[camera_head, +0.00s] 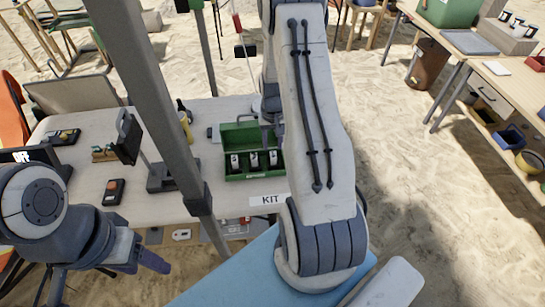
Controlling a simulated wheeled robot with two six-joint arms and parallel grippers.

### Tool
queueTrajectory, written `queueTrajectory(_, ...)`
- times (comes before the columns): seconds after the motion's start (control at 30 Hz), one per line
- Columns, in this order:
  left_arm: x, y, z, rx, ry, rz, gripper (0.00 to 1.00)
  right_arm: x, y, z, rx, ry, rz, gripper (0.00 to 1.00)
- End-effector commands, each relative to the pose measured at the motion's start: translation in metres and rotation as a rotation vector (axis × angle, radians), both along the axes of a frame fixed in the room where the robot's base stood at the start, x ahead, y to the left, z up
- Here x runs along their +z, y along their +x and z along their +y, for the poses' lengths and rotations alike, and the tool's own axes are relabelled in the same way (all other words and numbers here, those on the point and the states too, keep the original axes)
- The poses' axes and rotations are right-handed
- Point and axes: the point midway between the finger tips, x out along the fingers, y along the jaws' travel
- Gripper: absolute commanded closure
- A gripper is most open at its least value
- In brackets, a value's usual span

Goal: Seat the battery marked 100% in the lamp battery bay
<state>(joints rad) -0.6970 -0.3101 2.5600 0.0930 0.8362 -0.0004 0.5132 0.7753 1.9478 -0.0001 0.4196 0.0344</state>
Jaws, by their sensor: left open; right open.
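Three dark batteries with pale faces (255,160) stand in a row in an open green case (237,178) on the table. Their markings are too small to read. A black lamp (128,137) stands left of the case, its pole running down to a dark base (170,182). I cannot make out its battery bay. My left gripper (150,262) is low at the left, in front of the table, open and apart from these things. My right gripper (268,104) is mostly hidden behind my own arm, by the case's back right; it is open.
The table (150,205) carries a KIT label (269,200), a black-and-orange device (114,190), a yellow bottle (185,122) and a screen reading OFF (28,156). A grey post (160,100) crosses the view. Sand lies open at right, before another bench (490,85).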

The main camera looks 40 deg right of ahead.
Motion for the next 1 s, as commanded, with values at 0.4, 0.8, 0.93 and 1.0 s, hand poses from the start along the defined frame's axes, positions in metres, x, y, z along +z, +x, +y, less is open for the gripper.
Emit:
queueTrajectory(0.4,0.014,0.0,0.0,0.0,0.0,0.0,0.42,-0.045,-0.001,-0.003,0.0,0.002,0.003,0.56)
queueTrajectory(0.8,0.015,0.0,0.0,0.0,0.0,0.0,0.42,-0.06,-0.001,-0.005,-0.003,-0.001,-0.002,0.56)
queueTrajectory(0.93,0.015,0.0,0.0,0.0,0.0,0.0,0.42,-0.06,-0.001,-0.005,-0.003,-0.001,-0.002,1.0)
queueTrajectory(1.0,0.015,0.0,0.0,0.0,0.0,0.0,0.42,-0.06,-0.001,-0.004,-0.003,-0.001,-0.001,1.0)
